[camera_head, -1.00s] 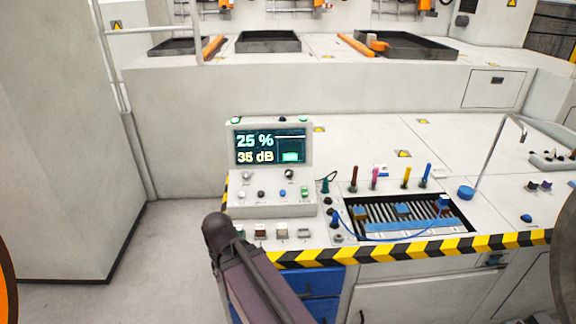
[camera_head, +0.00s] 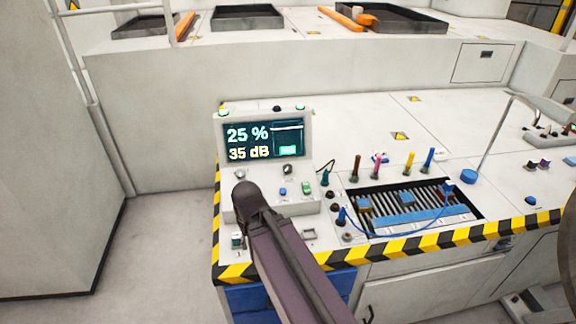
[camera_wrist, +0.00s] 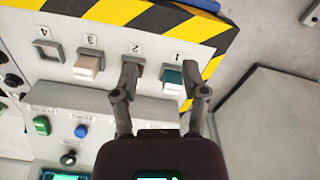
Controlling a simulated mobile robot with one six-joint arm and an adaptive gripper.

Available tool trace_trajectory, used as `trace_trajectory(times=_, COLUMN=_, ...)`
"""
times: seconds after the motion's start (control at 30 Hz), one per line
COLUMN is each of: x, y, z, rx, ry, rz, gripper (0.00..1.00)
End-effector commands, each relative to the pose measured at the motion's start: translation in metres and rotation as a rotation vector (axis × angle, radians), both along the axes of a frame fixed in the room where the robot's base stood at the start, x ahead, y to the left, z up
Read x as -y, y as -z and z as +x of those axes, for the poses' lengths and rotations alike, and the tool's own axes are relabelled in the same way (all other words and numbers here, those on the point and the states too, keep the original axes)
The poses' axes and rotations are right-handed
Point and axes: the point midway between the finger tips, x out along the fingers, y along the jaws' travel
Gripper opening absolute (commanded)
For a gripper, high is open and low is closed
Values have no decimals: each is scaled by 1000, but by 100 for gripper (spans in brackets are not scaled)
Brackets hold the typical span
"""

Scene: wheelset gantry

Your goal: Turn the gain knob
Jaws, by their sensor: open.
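The control console has a screen (camera_head: 264,141) reading 25 % and 35 dB. Two round knobs sit below it, a left knob (camera_head: 240,173) and a right knob (camera_head: 288,169); I cannot read which is the gain knob. In the head view my arm covers part of the console's lower front, and my gripper cannot be made out there. In the wrist view my gripper (camera_wrist: 160,72) is open and empty, its fingers spread above the row of numbered buttons. The green button (camera_wrist: 172,76) at number 1 shows between the fingers. A black knob (camera_wrist: 68,158) shows at the lower left.
A blue button (camera_head: 283,191) and green switch (camera_head: 307,188) sit near the knobs. Right of the console are a slatted tray (camera_head: 398,232), upright coloured handles (camera_head: 409,163) and a blue cable. A striped edge (camera_head: 420,245) borders the bench. Floor at left is clear.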

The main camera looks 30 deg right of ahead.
Motion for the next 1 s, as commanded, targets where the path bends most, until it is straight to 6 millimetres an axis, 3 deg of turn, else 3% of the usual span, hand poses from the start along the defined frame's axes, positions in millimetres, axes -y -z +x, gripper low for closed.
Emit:
trace_trajectory(times=0.2, x=0, y=0, z=0, rx=0, ry=0, rz=0, gripper=57)
trace_trajectory(times=0.23, x=0, y=0, z=0, rx=0, ry=0, rz=0, gripper=60)
trace_trajectory(times=0.3, x=0, y=0, z=1, rx=1, ry=0, rz=0, gripper=81)
trace_trajectory(times=0.33, x=1, y=-1, z=1, rx=2, ry=1, rz=0, gripper=86)
trace_trajectory(times=0.57, x=15, y=-17, z=26, rx=35, ry=12, rz=7, gripper=86)
trace_trajectory(times=0.77, x=60, y=-49, z=77, rx=117, ry=43, rz=16, gripper=86)
trace_trajectory(times=1.0, x=134, y=-97, z=148, rx=250, ry=82, rz=10, gripper=86)
